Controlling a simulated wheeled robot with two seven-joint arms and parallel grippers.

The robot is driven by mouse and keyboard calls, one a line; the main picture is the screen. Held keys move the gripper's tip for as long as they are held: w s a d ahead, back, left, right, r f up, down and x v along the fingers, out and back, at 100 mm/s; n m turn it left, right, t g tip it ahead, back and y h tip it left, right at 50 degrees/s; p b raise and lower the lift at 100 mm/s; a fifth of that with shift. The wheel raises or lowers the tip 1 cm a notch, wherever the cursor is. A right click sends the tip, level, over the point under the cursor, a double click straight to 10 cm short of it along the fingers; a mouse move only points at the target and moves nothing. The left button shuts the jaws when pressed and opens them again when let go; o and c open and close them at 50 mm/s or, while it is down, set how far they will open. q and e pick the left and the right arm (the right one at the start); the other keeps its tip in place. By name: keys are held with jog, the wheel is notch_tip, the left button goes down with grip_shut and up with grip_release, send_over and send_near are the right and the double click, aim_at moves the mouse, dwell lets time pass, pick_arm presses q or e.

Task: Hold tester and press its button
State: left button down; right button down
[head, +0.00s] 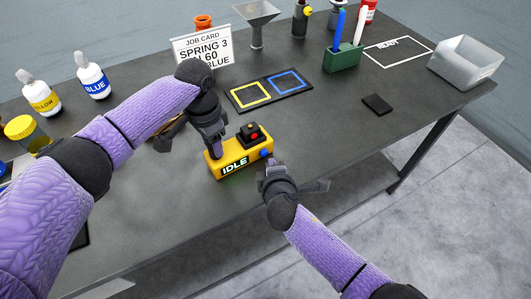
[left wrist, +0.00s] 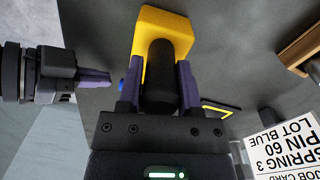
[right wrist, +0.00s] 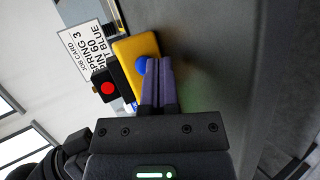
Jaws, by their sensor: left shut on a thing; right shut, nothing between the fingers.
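The tester (head: 240,165) is a yellow box on the dark table, with a display reading IDLE, a black block with a red-orange button (right wrist: 107,88) on top and a blue button (head: 266,154) on its right end. My left gripper (head: 214,150) is shut on the tester's black grip (left wrist: 160,75) at its left end. My right gripper (head: 266,170) is shut and empty, its fingertips close to the blue end. In the right wrist view its fingertips (right wrist: 158,62) overlap the edge of the blue button; I cannot tell whether they touch it.
A black tray (head: 268,90) with yellow and blue squares lies behind the tester, before the job card (head: 203,50). Yellow and blue bottles (head: 93,82) stand at left.

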jog(key=shift+w+a, duration=0.1)
jog(key=shift+w+a, duration=0.15)
jog(key=shift+w, duration=0.05)
jog(key=shift+w+a, duration=0.3)
jog(key=shift+w, duration=0.1)
dwell(0.7)
jog(key=shift+s+d, duration=0.55)
jog(key=shift+s, duration=0.2)
jog(key=shift+s+d, duration=0.75)
jog(key=shift+s, duration=0.25)
jog(key=shift+s+d, duration=0.75)
jog(key=shift+s, duration=0.25)
